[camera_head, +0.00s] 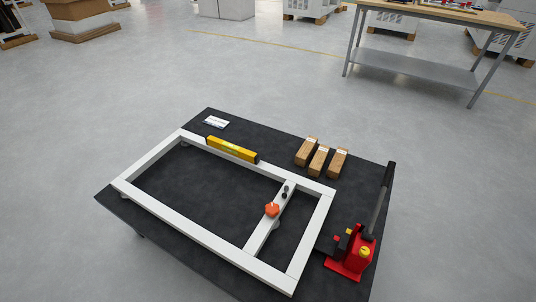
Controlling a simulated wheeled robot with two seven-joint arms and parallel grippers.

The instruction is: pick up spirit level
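The yellow spirit level (232,149) lies along the far rail of a white rectangular frame (212,234), towards its left half. I cannot tell whether it rests on the rail or just behind it. The frame lies on a dark table (205,196). Neither of my grippers shows in the head view, and nothing touches the level.
Three wooden blocks (318,160) stand at the table's far right. A red jack (352,254) with a tall handle stands at the right edge. An orange knob (272,209) sits on the frame's crossbar.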

